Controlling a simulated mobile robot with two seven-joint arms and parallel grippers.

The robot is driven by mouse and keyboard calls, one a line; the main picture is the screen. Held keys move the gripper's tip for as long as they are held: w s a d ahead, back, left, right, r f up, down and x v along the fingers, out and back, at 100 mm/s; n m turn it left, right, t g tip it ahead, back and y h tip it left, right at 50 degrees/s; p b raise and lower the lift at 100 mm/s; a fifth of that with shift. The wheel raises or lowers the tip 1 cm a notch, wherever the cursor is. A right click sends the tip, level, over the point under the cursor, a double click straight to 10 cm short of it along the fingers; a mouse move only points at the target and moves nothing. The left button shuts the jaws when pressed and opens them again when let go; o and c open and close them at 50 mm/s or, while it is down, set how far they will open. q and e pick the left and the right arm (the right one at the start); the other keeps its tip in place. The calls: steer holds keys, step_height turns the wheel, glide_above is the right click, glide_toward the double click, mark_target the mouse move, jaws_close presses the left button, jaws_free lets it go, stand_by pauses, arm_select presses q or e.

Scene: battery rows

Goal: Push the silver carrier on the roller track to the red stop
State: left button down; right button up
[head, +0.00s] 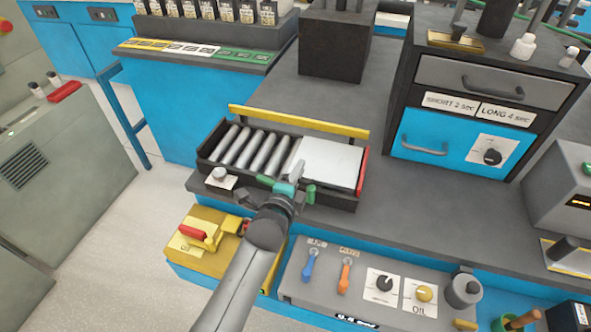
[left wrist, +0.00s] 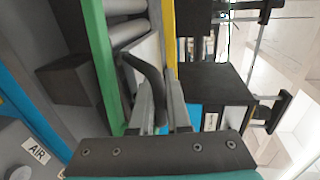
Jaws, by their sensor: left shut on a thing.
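The roller track (head: 208,147) is a dark frame with several grey rollers bare at its left end. The flat silver carrier (head: 332,162) lies over the right part of the track. Its right edge is right beside the red stop (head: 362,172); I cannot tell whether they touch. My left gripper (head: 290,184) is at the carrier's near left corner. In the left wrist view its fingers (left wrist: 164,108) are shut on a dark curved handle (left wrist: 148,76) at the carrier. The fingers partly hide the handle. My right gripper is not in view.
A yellow rail (head: 300,122) runs behind the track. A control panel with blue and orange levers (head: 346,272) and knobs is in front. A yellow box with a red lever (head: 193,232) stands at the near left. The grey bench top right of the track (head: 430,200) is clear.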

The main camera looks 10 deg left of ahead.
arm_select(q)
steer(key=shift+d, duration=0.25)
steer(key=c, duration=1.2)
jaws_free()
steer(key=shift+d, duration=0.1)
steer(key=shift+o, duration=0.2)
steer(key=p+v, duration=0.2)
steer(key=v, duration=1.3)
steer(key=shift+s+a, duration=0.1)
steer(key=shift+a, duration=0.2)
